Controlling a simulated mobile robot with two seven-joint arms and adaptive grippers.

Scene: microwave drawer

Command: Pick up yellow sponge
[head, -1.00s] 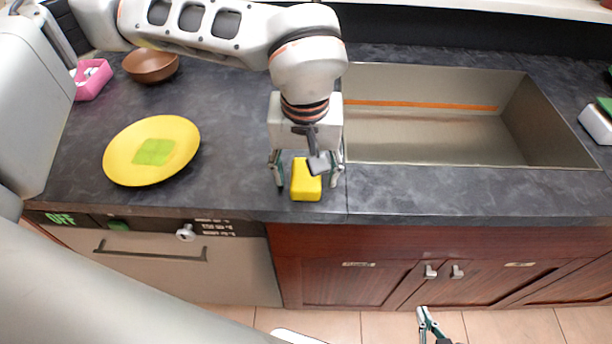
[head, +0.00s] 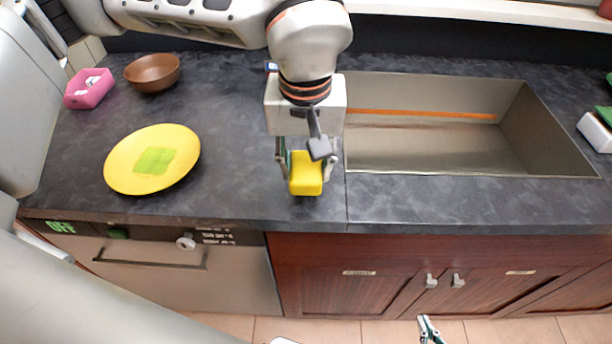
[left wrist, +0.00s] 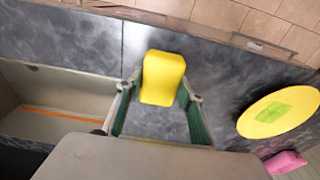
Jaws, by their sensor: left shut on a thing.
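The yellow sponge (head: 306,174) is between the fingers of my left gripper (head: 306,166) in the head view, above the dark counter left of the sink. In the left wrist view the sponge (left wrist: 162,78) is upright between the two fingertips of the left gripper (left wrist: 160,88). The left gripper is shut on it, and a small shadow lies below it on the counter. My right gripper (head: 428,328) shows only in part at the bottom edge of the head view. Its jaw state is unclear.
A yellow plate (head: 122,172) with a green square (head: 154,161) on it is on the counter at left. A brown bowl (head: 152,74) and a pink box (head: 90,90) stand behind it. A sink (head: 430,145) opens at right. The counter's front edge is close below the sponge.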

